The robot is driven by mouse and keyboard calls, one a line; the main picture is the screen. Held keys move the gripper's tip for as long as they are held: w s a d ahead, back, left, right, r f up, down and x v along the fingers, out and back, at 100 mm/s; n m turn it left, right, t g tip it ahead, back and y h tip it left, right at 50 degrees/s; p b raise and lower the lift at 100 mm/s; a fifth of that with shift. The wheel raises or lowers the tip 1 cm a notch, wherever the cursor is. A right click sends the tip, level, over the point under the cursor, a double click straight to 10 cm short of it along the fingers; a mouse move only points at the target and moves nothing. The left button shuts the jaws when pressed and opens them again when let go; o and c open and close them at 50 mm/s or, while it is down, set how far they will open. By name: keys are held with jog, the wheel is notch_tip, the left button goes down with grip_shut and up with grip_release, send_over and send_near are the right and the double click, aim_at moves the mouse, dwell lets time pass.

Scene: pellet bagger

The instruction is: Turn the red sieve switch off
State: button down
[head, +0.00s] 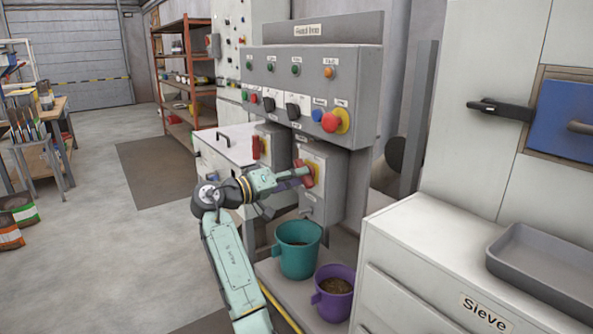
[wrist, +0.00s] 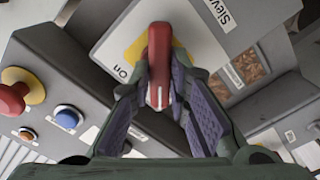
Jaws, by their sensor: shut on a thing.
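The red sieve switch (wrist: 158,62) is a red handle on a yellow plate, on a grey box labelled "Sieve" in the wrist view. The word "On" shows beside the handle's near end, where its white line points. My gripper (wrist: 158,100) is shut on the handle, with one finger on each side. In the head view my gripper (head: 290,178) reaches the switch (head: 309,172) on the front of the lower grey box (head: 322,195). The fingers partly hide the handle there.
Above is a control panel with a red emergency knob (head: 330,122) and a blue button (head: 317,115). A second red handle (head: 263,145) is on the box to the left. A teal bucket (head: 297,262) and a purple bucket (head: 335,306) stand below. A white cabinet (head: 430,265) stands right.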

jog(key=shift+a+n+p, duration=0.1)
jog(key=shift+n+p, duration=2.85)
jog(key=shift+n, duration=1.25)
jog(key=c, duration=1.5)
grip_release()
jog(key=v, duration=1.2)
